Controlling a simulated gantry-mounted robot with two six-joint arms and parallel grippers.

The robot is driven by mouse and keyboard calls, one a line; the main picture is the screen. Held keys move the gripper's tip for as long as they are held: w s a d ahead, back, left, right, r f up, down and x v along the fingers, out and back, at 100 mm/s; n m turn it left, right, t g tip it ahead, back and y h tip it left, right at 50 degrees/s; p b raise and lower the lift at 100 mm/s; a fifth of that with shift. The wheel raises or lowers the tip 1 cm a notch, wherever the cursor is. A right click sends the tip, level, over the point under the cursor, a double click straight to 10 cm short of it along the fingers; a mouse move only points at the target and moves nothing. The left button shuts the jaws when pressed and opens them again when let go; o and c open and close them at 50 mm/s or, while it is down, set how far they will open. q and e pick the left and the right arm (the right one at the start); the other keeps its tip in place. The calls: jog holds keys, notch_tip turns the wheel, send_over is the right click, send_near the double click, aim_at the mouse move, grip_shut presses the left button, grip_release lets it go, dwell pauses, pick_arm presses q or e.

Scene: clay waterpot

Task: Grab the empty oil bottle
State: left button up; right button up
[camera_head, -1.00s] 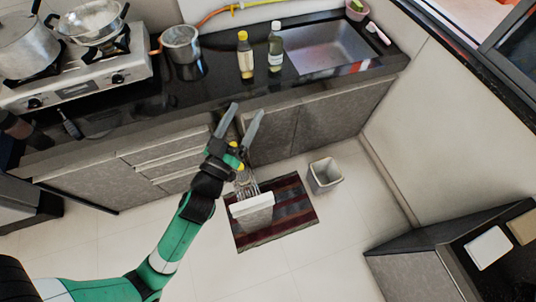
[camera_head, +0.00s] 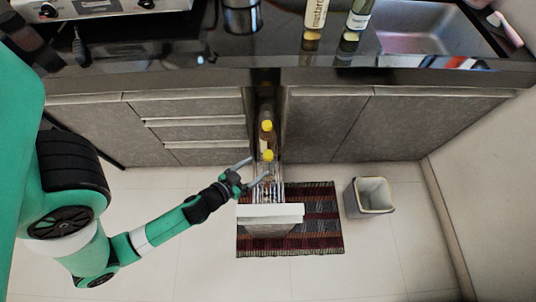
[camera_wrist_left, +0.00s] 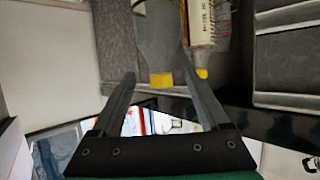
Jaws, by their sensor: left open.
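A pull-out rack (camera_head: 270,210) with a white front stands open from the lower cabinets. Two yellow-capped bottles stand in it, a nearer one (camera_head: 268,157) and a farther one (camera_head: 266,128). My left gripper (camera_head: 260,169) is open at the left side of the rack, close to the nearer bottle. In the left wrist view, a clear grey bottle with a yellow cap (camera_wrist_left: 158,40) appears between the open fingers, with no visible grip on it. A bottle with a white printed label (camera_wrist_left: 201,22) is just right of it. My right gripper is not in view.
A mustard bottle (camera_head: 315,18) and a green-tinted bottle (camera_head: 357,18) stand on the dark counter (camera_head: 180,50). A bin (camera_head: 371,195) stands right of the striped mat (camera_head: 320,225). The tiled floor in front is clear.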

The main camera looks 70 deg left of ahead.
aim_at(265, 161)
pick_arm(q)
jog(key=x, duration=0.4)
jog(key=shift+w+r, duration=0.1)
jog(key=shift+w, duration=0.25)
jog(key=shift+a, duration=0.2)
jog(key=x, duration=0.5)
jog(key=shift+w+a+r, duration=0.2)
jog(key=shift+w+r, duration=0.05)
jog(key=shift+r, duration=0.1)
jog(key=shift+s+d, duration=0.1)
jog(key=shift+s, duration=0.05)
grip_shut()
